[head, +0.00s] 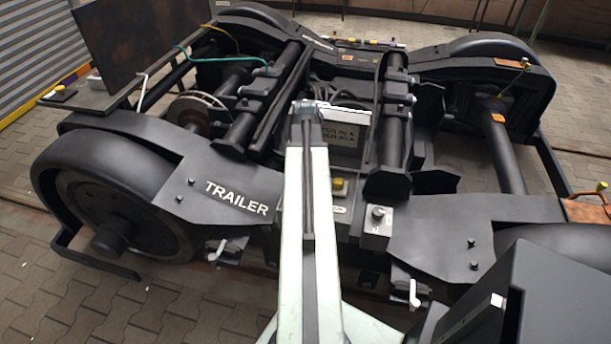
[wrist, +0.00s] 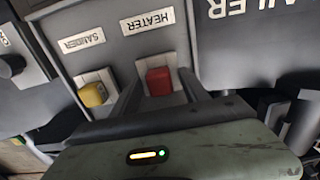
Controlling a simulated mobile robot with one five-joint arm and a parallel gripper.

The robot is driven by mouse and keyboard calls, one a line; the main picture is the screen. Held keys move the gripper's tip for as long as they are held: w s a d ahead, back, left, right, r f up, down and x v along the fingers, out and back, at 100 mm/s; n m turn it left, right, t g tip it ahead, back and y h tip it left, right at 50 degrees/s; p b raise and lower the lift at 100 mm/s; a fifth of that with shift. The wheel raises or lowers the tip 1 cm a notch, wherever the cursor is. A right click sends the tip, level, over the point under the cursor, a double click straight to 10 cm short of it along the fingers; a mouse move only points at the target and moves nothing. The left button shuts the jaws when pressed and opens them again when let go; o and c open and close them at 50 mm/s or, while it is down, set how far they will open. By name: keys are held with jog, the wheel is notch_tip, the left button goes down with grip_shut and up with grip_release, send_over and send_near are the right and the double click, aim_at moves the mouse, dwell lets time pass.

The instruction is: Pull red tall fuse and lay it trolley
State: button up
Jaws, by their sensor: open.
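The red fuse (wrist: 159,81) is a red block seated in a white-framed socket under the upside-down HEATER label (wrist: 147,21) in the wrist view. My gripper (wrist: 161,88) is open, with one dark finger on each side of the red fuse; I cannot tell whether either finger touches it. In the head view my pale arm covers the gripper and the red fuse. I cannot make out a trolley for certain in either view.
A yellow fuse (wrist: 93,94) sits left of the red one under the SANDER label (wrist: 82,41); it also shows in the head view (head: 340,188). A grey box with a dark knob (head: 377,218) stands close by. The black TRAILER frame (head: 215,190) surrounds this area.

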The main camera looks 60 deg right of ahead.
grip_shut()
jog(key=shift+r, duration=0.1)
jog(key=shift+r+p, duration=2.95)
jog(key=shift+p, duration=0.1)
